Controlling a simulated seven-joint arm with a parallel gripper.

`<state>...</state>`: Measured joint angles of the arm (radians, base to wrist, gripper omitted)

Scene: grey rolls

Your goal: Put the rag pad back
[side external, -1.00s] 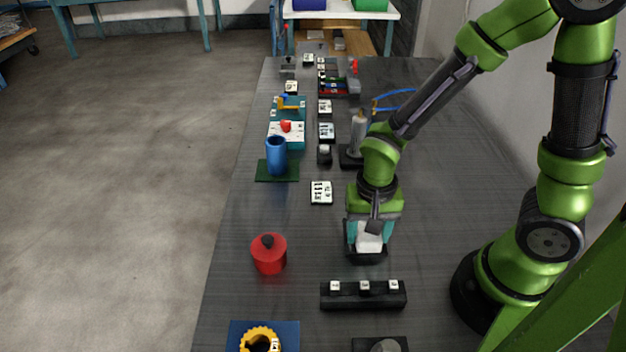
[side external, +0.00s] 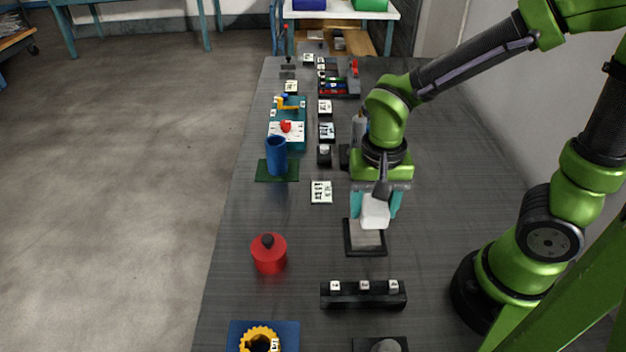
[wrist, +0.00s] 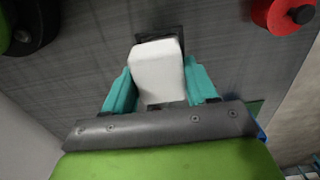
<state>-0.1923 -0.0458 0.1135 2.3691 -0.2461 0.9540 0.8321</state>
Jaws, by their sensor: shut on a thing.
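The rag pad (side external: 375,212) is a white block held between the teal fingers of my gripper (side external: 376,206). My gripper is shut on it and holds it above a black-rimmed tray (side external: 383,250) with a grey inside. In the wrist view the rag pad (wrist: 158,72) sits between the two teal fingers of my gripper (wrist: 160,92). It hides most of the tray, whose dark rim (wrist: 160,36) shows beyond it.
A red lidded pot (side external: 268,256) stands left of the tray. A black rack (side external: 350,298) with white-topped pieces lies in front. A blue cup (side external: 276,156) on a green mat and a white card (side external: 321,192) are farther back. Bare tabletop lies right of the tray.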

